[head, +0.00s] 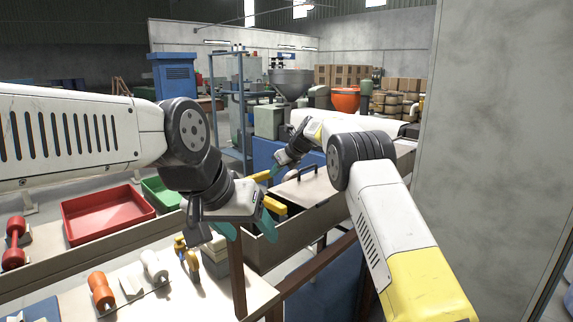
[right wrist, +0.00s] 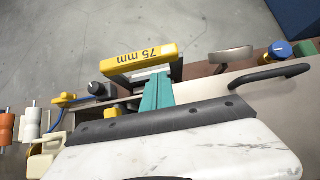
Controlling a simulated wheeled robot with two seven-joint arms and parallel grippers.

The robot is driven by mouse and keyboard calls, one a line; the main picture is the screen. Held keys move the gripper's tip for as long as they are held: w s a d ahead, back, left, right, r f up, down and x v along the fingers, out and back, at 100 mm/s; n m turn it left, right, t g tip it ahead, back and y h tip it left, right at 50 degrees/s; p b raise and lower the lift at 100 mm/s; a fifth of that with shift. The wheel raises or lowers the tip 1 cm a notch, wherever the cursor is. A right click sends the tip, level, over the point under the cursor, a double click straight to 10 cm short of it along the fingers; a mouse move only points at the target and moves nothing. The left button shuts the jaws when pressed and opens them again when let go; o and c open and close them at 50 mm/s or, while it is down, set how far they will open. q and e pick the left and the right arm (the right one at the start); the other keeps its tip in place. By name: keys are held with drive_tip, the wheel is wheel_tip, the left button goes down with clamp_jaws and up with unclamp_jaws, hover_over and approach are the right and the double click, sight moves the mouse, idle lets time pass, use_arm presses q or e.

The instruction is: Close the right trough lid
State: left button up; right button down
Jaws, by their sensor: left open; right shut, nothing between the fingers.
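The trough (head: 318,222) is a long brown-walled box right of centre in the head view. A pale lid panel (head: 308,190) with a black handle (head: 300,171) lies across part of it. The handle also shows in the right wrist view (right wrist: 268,76). My right gripper (head: 276,169) is shut and empty at the panel's far left side. Its teal fingertips show in the right wrist view (right wrist: 157,95), left of the handle and apart from it. My left gripper (head: 247,230) is open and empty in front of the trough, partly hiding its left end.
A red tray (head: 105,214) and a green tray (head: 162,192) stand at left. Orange (head: 101,290) and white (head: 153,266) spools lie on the front bench. A grey wall (head: 500,130) bounds the right.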

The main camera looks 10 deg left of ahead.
sight(274, 189)
drive_tip(key=f, duration=0.2)
drive_tip(key=a+f, duration=0.1)
drive_tip(key=shift+w+f, duration=0.1)
drive_tip(key=shift+w, duration=0.25)
drive_tip(key=shift+w+f, duration=0.1)
drive_tip(key=shift+f, duration=0.8)
drive_tip(key=shift+f, duration=0.1)
